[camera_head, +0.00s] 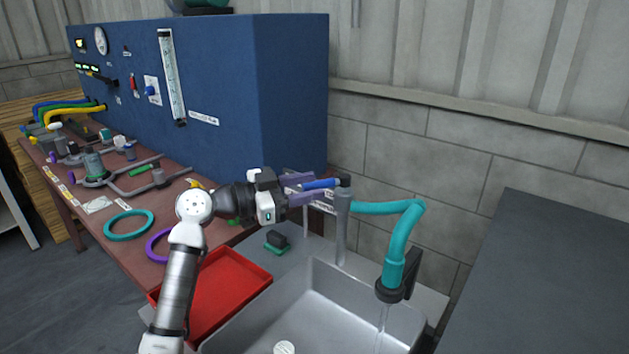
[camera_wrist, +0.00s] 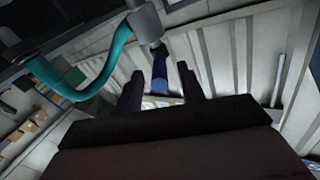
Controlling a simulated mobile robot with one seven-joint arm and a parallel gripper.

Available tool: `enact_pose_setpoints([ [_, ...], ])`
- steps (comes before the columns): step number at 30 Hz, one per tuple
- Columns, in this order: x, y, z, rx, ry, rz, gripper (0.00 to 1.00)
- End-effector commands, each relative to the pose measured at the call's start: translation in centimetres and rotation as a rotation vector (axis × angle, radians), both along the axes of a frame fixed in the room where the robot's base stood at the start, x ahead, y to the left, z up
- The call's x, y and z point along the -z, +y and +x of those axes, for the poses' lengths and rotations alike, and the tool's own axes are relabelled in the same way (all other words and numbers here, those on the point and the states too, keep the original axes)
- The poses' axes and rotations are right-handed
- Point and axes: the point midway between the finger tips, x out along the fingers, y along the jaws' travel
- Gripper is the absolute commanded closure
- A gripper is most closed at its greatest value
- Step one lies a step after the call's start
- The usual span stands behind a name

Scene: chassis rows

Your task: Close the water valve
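The tap has a grey metal post (camera_head: 342,228) and a teal spout pipe (camera_head: 402,240) that bends down over the sink (camera_head: 300,310). A thin stream of water (camera_head: 383,318) falls from the spout. The valve's blue lever (camera_head: 322,184) sticks out leftward from the post's top. My gripper (camera_head: 303,190) is at the lever, its fingers pointing right toward the post. In the wrist view, the blue lever (camera_wrist: 160,68) lies between my two spread fingers (camera_wrist: 162,88), with gaps showing beside it. The teal pipe (camera_wrist: 95,80) shows at the left there.
A red tray (camera_head: 230,290) lies left of the sink. The brown bench (camera_head: 112,235) holds a teal ring (camera_head: 129,225), a purple ring (camera_head: 157,246) and pipe parts. A large blue panel (camera_head: 220,80) stands behind. A dark counter (camera_head: 550,270) is at the right.

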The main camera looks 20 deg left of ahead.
Motion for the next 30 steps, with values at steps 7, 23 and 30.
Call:
enact_pose_setpoints([
  [7, 0.0, -1.5, 1.1, 0.000, 0.001, -0.001, 0.61],
  [23, 0.0, -1.6, 1.2, 0.000, 0.001, 0.001, 0.95],
  [30, 0.0, -1.6, 1.2, 0.000, 0.001, 0.001, 1.00],
])
